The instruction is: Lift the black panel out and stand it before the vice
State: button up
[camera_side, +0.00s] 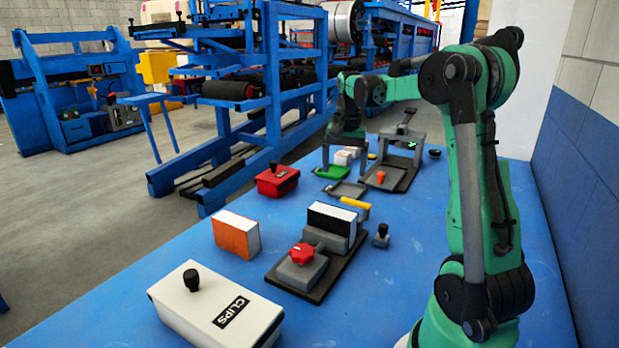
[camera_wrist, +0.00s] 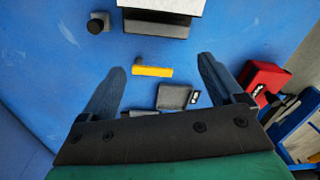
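The black panel (camera_side: 331,217) stands upright in the vice, its dark face to the front left and a white edge on top. In the wrist view its pale top (camera_wrist: 160,5) shows at the upper edge, partly cut off. The vice (camera_side: 302,268) has a dark base, grey jaws and a red knob (camera_side: 302,254). My gripper (camera_side: 347,150) is at the back of the table, beyond the vice and apart from the panel. In the wrist view my gripper (camera_wrist: 161,66) has its two fingers wide apart with nothing held between them.
An orange panel (camera_side: 234,235) stands left of the vice. A white CLIPS box (camera_side: 215,308) is in front, a red box (camera_side: 277,181) behind. A yellow piece (camera_side: 355,203) and a black knob (camera_side: 381,236) lie near the vice. Trays and a grey stand (camera_side: 395,160) are at the back.

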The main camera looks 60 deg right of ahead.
aim_at(333, 211)
jog(key=a+f+n, duration=0.1)
jog(key=n, duration=0.2)
jog(key=a+f+n, duration=0.1)
jog(key=n, duration=0.2)
jog(key=a+f+n, duration=0.1)
jog(key=n, duration=0.3)
jog(key=shift+s+a+t, duration=0.2)
jog(key=shift+a+t, duration=0.15)
jog(key=shift+t, duration=0.05)
jog(key=n, duration=0.1)
jog(key=a+n, duration=0.1)
jog(key=n, duration=0.1)
jog(key=f+n, duration=0.1)
jog(key=shift+s+a+f, duration=0.1)
jog(key=shift+s+a, duration=0.1)
jog(key=shift+a, duration=0.05)
jog(key=shift+w+f, duration=0.2)
jog(key=shift+f, duration=1.2)
jog(key=shift+w+f, duration=0.15)
jog(key=shift+f, duration=1.2)
